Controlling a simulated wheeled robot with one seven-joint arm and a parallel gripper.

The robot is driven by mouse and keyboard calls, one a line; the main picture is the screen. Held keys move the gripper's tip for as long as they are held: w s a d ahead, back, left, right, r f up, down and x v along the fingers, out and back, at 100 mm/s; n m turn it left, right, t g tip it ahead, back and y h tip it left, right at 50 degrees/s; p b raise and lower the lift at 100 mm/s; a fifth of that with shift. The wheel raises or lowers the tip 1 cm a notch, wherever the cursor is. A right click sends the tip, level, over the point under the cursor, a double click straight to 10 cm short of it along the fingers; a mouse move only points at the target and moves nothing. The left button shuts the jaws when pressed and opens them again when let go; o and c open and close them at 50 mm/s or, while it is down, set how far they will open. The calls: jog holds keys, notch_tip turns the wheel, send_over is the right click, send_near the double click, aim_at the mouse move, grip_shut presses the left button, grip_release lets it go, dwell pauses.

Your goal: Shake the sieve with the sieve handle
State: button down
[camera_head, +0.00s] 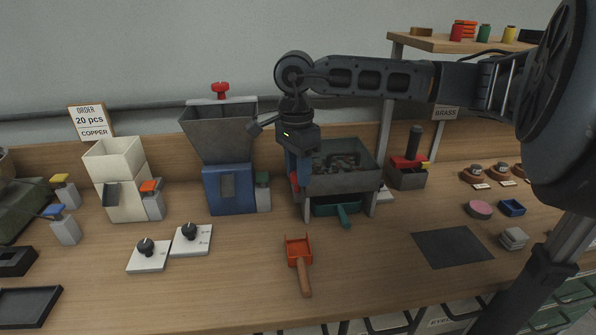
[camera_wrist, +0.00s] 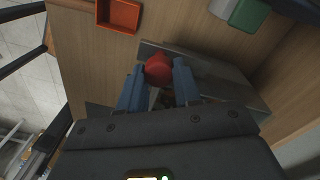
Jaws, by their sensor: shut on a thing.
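The sieve is a grey metal box on legs (camera_head: 352,182) with dark lumpy material inside, at the middle back of the bench. The red sieve handle (camera_head: 294,181) shows at its left side, mostly behind my fingers. My gripper (camera_head: 299,178) points down there, and its blue fingers are shut on the handle. In the wrist view, the round red handle (camera_wrist: 158,68) sits between the two blue fingertips of my gripper (camera_wrist: 158,78). A grey sieve wall (camera_wrist: 205,68) lies just beyond it. Part of the sieve is hidden by my gripper.
A teal scoop (camera_head: 343,213) is under the sieve. A blue-based hopper (camera_head: 228,188) stands close on the left. A red scoop with wooden handle (camera_head: 299,262) lies in front. A red-and-grey press (camera_head: 407,172) stands right. A dark mat (camera_head: 450,247) lies front right.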

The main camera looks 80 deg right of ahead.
jog(key=c, duration=1.1)
grip_release()
jog(key=shift+w+a, duration=0.2)
jog(key=shift+w, duration=0.05)
jog(key=o, duration=0.3)
jog(key=shift+s, duration=0.15)
jog(key=shift+d+r+b, duration=0.15)
jog(key=shift+r+b, duration=0.55)
jog(key=shift+r, duration=3.2)
